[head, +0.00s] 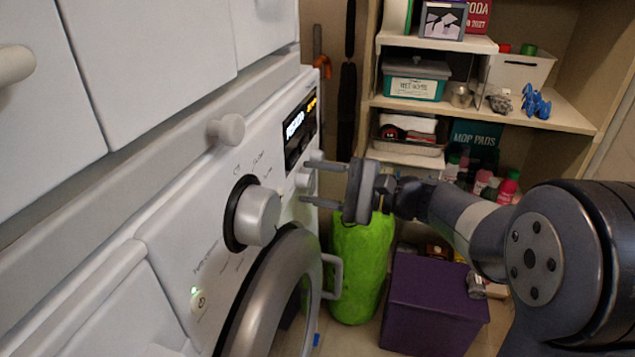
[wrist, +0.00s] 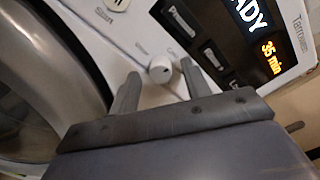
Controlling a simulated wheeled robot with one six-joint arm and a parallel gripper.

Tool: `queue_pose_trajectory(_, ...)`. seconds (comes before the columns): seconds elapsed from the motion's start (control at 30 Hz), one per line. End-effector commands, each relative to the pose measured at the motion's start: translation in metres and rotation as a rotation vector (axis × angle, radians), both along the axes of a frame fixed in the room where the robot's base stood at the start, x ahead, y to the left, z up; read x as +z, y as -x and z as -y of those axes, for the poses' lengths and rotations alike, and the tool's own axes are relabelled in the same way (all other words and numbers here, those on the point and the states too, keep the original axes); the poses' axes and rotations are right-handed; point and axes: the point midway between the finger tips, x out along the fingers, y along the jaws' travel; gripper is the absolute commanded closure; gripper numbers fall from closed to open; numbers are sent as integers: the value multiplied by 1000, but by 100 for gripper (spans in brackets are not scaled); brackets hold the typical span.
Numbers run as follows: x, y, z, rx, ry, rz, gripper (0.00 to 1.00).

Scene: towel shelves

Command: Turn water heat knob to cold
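The white washing machine fills the left of the head view. A small white round knob (wrist: 160,68) on its panel shows in the wrist view, in line with the gap between my fingertips. Small lettering lies near this knob, too blurred to read, so I cannot tell its setting or confirm that it is the water heat knob. My gripper (head: 305,182) is open, with its two fingers pointing at the panel. Space shows between each finger and the knob; I cannot tell whether the tips touch the panel. A larger white dial (head: 260,216) sits to the left.
The display (head: 300,130) is lit above the small knobs; the wrist view reads "35 min". The round door (head: 262,290) is below. A green bag (head: 357,265), a purple box (head: 432,305) and loaded shelves (head: 570,115) stand beyond my arm.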

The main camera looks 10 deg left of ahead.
Motion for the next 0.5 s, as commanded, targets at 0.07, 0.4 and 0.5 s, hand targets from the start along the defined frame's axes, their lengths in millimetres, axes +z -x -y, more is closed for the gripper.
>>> queue_pose_trajectory(0.07,0,0,0,0,0,0,55)
queue_pose_trajectory(0.4,2,2,24,-5,-1,-2,55)
queue_pose_trajectory(0.5,3,4,43,-7,-1,-1,55)
